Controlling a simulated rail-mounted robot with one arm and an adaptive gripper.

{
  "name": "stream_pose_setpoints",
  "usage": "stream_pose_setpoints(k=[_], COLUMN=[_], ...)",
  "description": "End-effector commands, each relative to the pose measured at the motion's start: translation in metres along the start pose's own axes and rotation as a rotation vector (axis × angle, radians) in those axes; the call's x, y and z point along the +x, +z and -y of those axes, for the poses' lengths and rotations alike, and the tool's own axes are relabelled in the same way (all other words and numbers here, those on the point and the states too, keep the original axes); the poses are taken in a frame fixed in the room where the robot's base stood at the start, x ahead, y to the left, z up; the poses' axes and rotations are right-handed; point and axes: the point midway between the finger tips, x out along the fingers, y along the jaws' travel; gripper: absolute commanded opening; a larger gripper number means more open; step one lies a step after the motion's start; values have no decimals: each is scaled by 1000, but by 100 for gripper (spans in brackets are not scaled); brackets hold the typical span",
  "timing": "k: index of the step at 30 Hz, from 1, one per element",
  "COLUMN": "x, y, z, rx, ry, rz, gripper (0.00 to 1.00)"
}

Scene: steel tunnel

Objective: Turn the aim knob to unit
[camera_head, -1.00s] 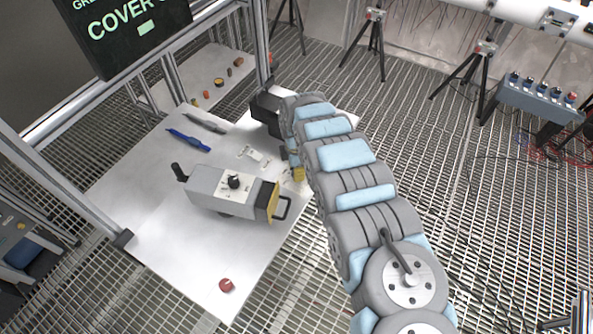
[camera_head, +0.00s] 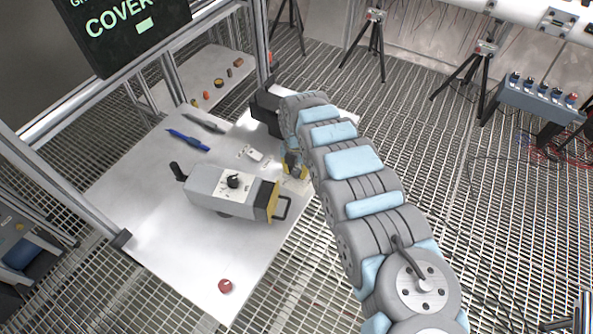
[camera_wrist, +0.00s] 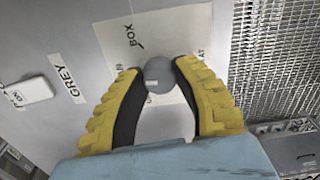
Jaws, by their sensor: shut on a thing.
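In the wrist view my gripper (camera_wrist: 160,78) has its two yellow, ridged fingers closed on a round grey knob (camera_wrist: 160,70), one finger on each side. The knob stands on a pale label plate (camera_wrist: 185,32). "BOX" reads above the knob; other words around it are partly hidden by the fingers, and the knob's pointing direction is not clear. In the head view my gripper (camera_head: 294,170) is low over the table's right edge, and the knob is hidden there.
A white switch (camera_wrist: 28,91) and a "GREY" label (camera_wrist: 66,76) lie left of the knob. A grey device (camera_head: 215,190) with a black dial stands on the table close to my gripper. A red button (camera_head: 225,286) is at the front. Blue and grey tools lie behind.

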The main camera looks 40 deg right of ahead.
Motion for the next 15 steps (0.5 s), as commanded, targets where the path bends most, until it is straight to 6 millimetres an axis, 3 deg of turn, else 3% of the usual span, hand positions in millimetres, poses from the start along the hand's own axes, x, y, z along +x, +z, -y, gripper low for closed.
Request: stream_pose_setpoints(k=[15], x=[0], y=[0], z=[0], rx=[-173], ry=[0], rz=[0], gripper=[0])
